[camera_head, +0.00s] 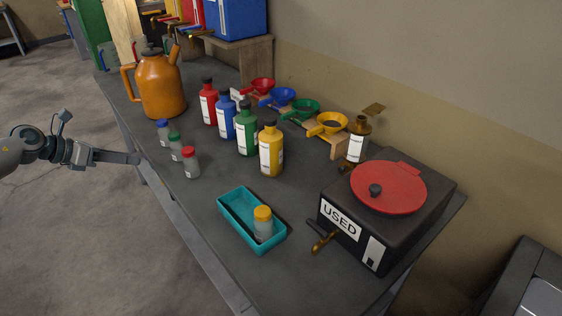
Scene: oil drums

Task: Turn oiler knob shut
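What looks like the oiler is a brown bottle-like body (357,147) with a white label, standing at the back of the bench behind the black box. A brass tap (323,242) is on the front of the black box marked USED (345,232). My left gripper (137,158) is at the bench's left edge, far from both, with nothing seen in it. Its fingers look like one bar, so their opening is unclear. My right gripper is out of view.
Red, blue, green and yellow bottles (246,130) stand mid-bench before several coloured funnels (304,109). Small jars (190,162) are near the left edge. A teal tray (233,223) holds a yellow-capped jar (263,224). An orange oil can (160,85) stands at the far end.

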